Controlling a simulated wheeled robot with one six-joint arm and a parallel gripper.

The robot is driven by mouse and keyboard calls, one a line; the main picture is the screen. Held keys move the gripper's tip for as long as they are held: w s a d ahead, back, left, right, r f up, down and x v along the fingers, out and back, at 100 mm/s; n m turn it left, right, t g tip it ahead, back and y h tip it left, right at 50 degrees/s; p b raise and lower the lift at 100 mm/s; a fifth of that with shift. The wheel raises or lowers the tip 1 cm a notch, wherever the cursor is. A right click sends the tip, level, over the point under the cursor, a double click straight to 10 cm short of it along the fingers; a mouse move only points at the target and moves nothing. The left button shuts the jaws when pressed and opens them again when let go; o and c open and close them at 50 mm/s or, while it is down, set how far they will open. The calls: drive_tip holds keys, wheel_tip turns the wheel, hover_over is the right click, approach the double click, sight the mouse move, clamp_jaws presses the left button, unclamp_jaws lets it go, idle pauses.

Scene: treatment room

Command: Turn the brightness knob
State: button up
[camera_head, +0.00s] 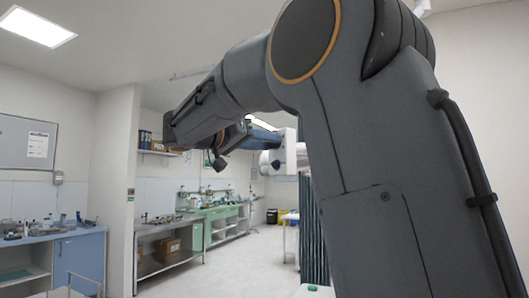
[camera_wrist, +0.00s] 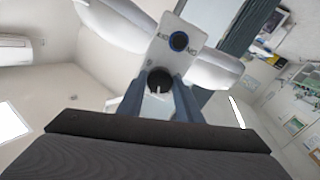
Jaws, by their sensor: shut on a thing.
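In the wrist view, a black round knob (camera_wrist: 160,80) with a white pointer mark sits on the lower part of a pale panel (camera_wrist: 172,62). My gripper (camera_wrist: 159,92) has its two blue fingers on either side of this knob, shut on it. In the head view, my gripper (camera_head: 264,124) reaches the white panel housing (camera_head: 290,150); the knobs cannot be made out there.
White rounded arms (camera_wrist: 215,68) spread from both sides of the panel. A dark curtain (camera_head: 313,230) hangs below the housing in the head view. Benches with supplies (camera_head: 170,232) and a blue cabinet (camera_head: 80,258) stand to the left. Open floor lies between.

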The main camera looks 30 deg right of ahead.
drive_tip(key=shift+s+r+n+b, duration=0.1)
drive_tip(key=shift+n+b, duration=1.3)
drive_tip(key=shift+n, duration=2.7)
drive_tip(key=o, duration=1)
drive_tip(key=shift+b+v, duration=1.25)
drive_tip(key=shift+v, duration=2.65)
